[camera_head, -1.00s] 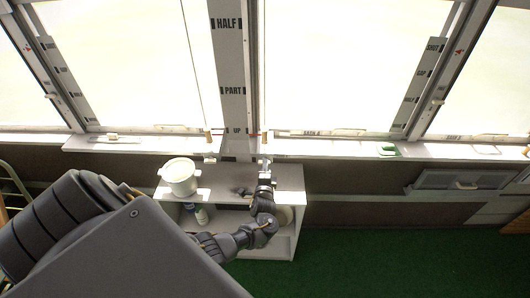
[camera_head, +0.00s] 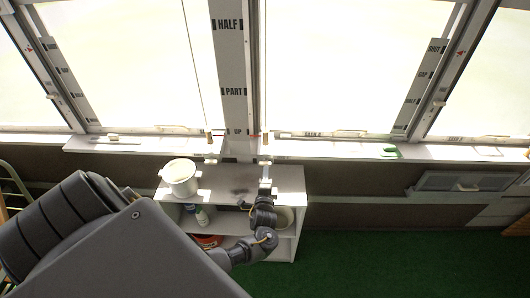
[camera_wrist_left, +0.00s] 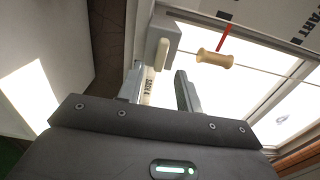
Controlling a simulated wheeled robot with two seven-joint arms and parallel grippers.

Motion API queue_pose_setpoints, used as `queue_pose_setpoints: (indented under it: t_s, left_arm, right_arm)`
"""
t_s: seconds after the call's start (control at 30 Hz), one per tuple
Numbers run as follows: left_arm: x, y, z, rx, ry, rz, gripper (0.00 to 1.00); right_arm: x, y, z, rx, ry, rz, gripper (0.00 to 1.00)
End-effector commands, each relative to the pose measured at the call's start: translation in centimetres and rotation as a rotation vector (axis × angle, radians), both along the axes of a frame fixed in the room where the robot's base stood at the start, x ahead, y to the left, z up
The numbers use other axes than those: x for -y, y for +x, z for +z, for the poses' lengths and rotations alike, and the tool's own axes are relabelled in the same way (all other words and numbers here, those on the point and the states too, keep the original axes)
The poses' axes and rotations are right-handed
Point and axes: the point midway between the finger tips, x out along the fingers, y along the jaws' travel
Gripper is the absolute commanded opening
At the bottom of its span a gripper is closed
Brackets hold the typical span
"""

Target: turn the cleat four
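A small pale cleat (camera_head: 265,161) sits at the sill edge, below the middle window post. In the left wrist view it appears as a cream oblong bar (camera_wrist_left: 163,54) on a light grey block. A strip reading "SASH 4" (camera_wrist_left: 149,86) shows between the fingers in that view. My left gripper (camera_head: 265,181) is just below the cleat in the head view. In the wrist view its two fingers (camera_wrist_left: 161,70) stand apart, with nothing held between them. The cleat lies just beyond the fingertips; contact cannot be told. My right gripper is not in view.
A wooden toggle (camera_wrist_left: 215,58) hangs on a red cord beside the cleat. A similar pale cleat (camera_head: 210,159) is to the left. A white bucket (camera_head: 180,180) stands on the white shelf unit (camera_head: 291,180) under the sill. Green floor (camera_head: 400,265) is open at right.

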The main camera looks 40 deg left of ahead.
Motion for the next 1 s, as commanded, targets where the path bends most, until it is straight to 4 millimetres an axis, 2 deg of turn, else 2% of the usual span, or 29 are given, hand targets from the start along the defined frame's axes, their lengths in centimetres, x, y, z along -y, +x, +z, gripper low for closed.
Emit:
queue_pose_setpoints:
  t_s: [0.2,0.4,1.0]
  left_arm:
    - [2.6,-3.5,-0.2,-0.001,-0.005,0.001,0.35]
    - [3.8,-5.0,-0.1,-0.002,-0.001,0.000,0.35]
    - [4.0,-5.3,0.0,-0.001,-0.001,0.000,0.35]
  right_arm:
    - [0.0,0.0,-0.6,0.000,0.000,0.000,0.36]
    - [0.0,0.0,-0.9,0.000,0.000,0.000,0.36]
    - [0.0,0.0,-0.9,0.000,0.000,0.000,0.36]
